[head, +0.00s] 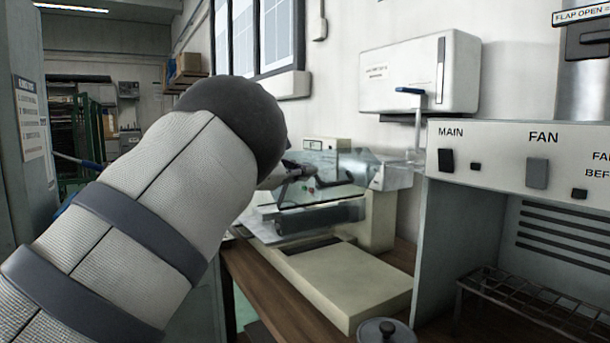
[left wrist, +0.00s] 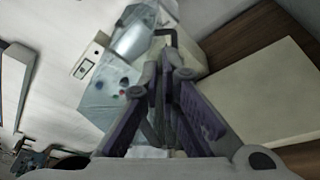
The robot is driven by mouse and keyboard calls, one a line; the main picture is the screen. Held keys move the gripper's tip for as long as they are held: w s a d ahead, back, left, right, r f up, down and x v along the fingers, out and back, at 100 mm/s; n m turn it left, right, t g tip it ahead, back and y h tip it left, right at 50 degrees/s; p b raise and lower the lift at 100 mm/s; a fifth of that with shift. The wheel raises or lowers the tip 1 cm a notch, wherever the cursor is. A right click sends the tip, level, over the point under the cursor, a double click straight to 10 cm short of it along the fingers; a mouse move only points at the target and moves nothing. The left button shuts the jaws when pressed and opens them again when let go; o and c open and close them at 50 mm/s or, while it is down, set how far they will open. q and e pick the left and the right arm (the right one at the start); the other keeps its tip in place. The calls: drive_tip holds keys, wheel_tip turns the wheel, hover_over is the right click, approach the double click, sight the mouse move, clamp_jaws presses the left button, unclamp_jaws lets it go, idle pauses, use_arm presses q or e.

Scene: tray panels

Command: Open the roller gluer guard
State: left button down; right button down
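The roller gluer (head: 345,275) is a cream machine on a wooden bench. Its clear guard (head: 325,165) is lowered over the rollers. A dark bent guard handle (head: 345,182) stands out in front of the guard. My left gripper (head: 305,172) reaches in from the left, partly hidden by its own thick arm. In the left wrist view its two fingers (left wrist: 170,72) come close together at the dark handle (left wrist: 166,33), and seem shut on it; the exact contact is hidden. The clear guard (left wrist: 108,88) lies just beyond. My right gripper is not in view.
A panel marked MAIN and FAN (head: 530,165) stands at the right above a wire rack (head: 530,305). A white wall box (head: 420,72) hangs behind. A round grey lidded pot (head: 385,330) sits at the front. The bench front edge (head: 270,295) is bare.

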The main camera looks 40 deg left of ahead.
use_arm(q)
drive_tip(key=w+d+f+n+t+h, duration=0.1)
drive_tip(key=w+d+f+n+t, duration=0.25)
drive_tip(key=d+n, duration=0.55)
drive_tip(key=s+d+f+n+y, duration=0.2)
drive_tip(key=f+n+y, duration=0.25)
drive_tip(key=n, duration=0.55)
drive_tip(key=s+d+f+n+y, duration=0.1)
drive_tip(key=d+f+n+y, duration=0.15)
drive_tip(key=n+y, duration=0.55)
drive_tip(key=w+a+r+n+h+b, duration=0.1)
drive_tip(key=w+a+r+n+h, duration=0.1)
drive_tip(key=w+a, duration=0.6)
drive_tip(key=shift+w+r, duration=0.85)
drive_tip(key=shift+w, duration=0.05)
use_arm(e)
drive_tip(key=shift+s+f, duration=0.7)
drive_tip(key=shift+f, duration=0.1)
